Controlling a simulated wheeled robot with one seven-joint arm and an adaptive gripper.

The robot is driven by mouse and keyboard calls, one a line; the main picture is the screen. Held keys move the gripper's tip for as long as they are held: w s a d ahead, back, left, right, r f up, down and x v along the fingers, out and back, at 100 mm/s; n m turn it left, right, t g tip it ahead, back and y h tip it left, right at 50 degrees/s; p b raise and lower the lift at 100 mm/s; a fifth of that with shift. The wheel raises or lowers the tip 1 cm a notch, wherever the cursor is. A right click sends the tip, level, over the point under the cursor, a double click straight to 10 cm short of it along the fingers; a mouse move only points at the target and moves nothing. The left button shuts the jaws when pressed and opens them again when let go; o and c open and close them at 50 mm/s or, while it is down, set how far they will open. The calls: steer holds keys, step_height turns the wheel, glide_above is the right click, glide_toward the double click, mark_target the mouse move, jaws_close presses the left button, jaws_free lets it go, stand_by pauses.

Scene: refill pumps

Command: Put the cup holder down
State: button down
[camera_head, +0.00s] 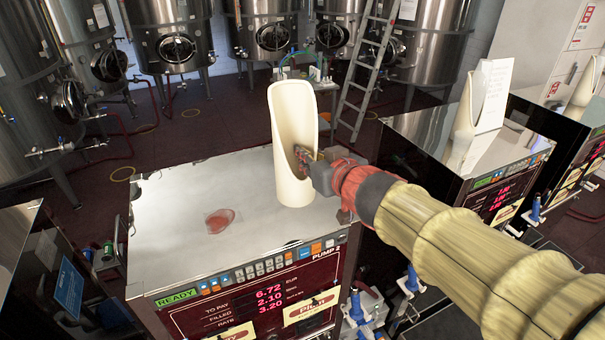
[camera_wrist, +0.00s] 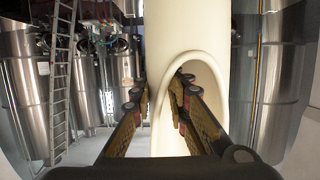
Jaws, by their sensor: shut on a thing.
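My gripper (camera_head: 308,160) comes from the right and is shut on the holder's wall at the cutaway. In the wrist view, the holder (camera_wrist: 190,35) fills the middle. One finger of my gripper (camera_wrist: 160,95) reaches into the opening and the other lies outside the wall. The holder's base is hidden there.
A reddish round patch (camera_head: 223,220) marks the pump top left of the holder. Free metal lies around it. Another pump (camera_head: 425,135) at right carries a similar cream holder (camera_head: 465,120) with a paper. Steel tanks (camera_head: 175,35) and a ladder (camera_head: 362,70) stand behind.

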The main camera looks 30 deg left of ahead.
steer(key=w+a+f+b, duration=0.3)
steer(key=w+f, duration=0.5)
steer(key=f, duration=0.2)
steer(key=shift+w+a+f, duration=0.15)
steer(key=shift+w+f, duration=0.05)
steer(key=shift+f, duration=0.15)
steer(key=c, duration=2.2)
jaws_free()
steer(key=shift+f, duration=0.2)
steer(key=o, duration=0.5)
steer(key=shift+r, duration=0.15)
